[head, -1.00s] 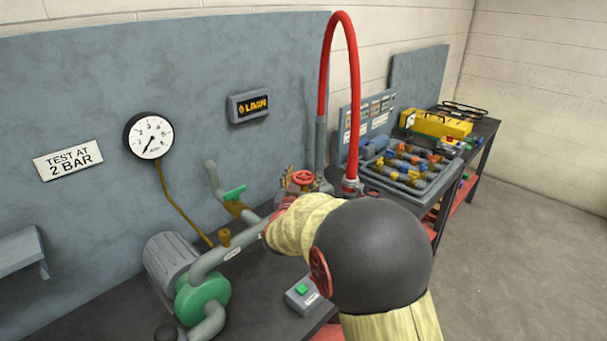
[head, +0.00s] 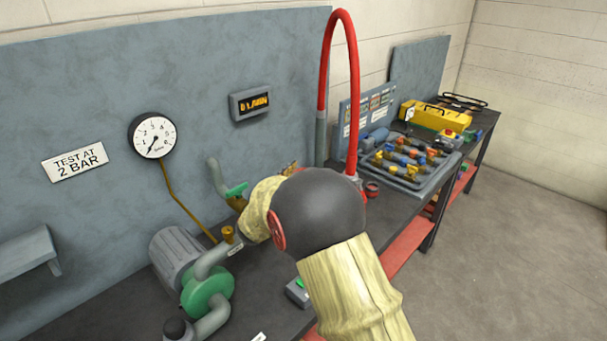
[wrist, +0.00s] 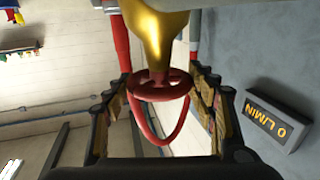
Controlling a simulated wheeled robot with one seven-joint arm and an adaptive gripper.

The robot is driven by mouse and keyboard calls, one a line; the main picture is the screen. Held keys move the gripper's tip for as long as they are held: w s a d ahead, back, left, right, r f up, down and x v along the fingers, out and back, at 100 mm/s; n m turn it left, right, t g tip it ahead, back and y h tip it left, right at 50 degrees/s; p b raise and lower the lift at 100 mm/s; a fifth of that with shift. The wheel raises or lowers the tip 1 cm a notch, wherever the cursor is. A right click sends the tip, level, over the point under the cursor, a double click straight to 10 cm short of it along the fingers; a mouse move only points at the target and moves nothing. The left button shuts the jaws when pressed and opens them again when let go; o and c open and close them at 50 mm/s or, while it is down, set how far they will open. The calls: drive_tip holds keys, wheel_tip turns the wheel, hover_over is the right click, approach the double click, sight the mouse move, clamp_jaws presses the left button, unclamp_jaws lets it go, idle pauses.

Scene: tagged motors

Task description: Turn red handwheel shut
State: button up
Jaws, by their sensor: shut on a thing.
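The red handwheel (wrist: 160,86) shows in the middle of the wrist view, at the end of a brass valve body (wrist: 157,30). My gripper (wrist: 160,100) has one finger on each side of the handwheel and is shut on it. How far the wheel is turned cannot be told.
The gauge (head: 152,135) needle points low. The flow display (head: 249,102) hangs on the panel. A tray of valves (head: 405,165) lies to the right.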

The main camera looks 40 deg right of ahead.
drive_tip(key=shift+r, duration=0.1)
drive_tip(key=o, duration=1.1)
drive_tip(key=shift+o, duration=0.4)
drive_tip(key=v, duration=1.2)
